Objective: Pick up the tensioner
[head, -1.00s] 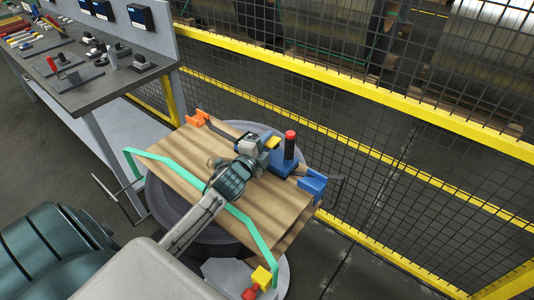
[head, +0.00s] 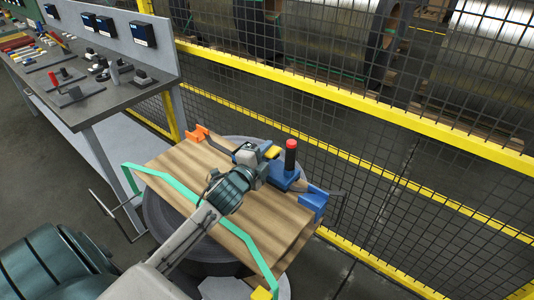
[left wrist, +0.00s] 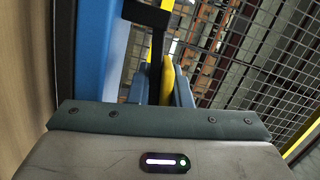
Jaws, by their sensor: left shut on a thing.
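The tensioner (head: 282,177) is a blue tool with a black, red-topped upright handle and a yellow part. It is at the far right side of the brown wooden-looking board (head: 180,163). My left gripper (head: 266,160) reaches across the board to it and is shut on it. In the left wrist view the yellow part (left wrist: 167,80) shows between my left fingers (left wrist: 165,92), with blue surface (left wrist: 93,50) close on the left. The exact contact is partly hidden. My right gripper is not in view.
A green strap (head: 165,178) crosses the board. An orange piece (head: 198,132) and a blue piece (head: 314,198) sit at its far corners. A yellow-framed mesh fence (head: 345,108) stands close behind. A workbench (head: 100,95) with tools is at the upper left.

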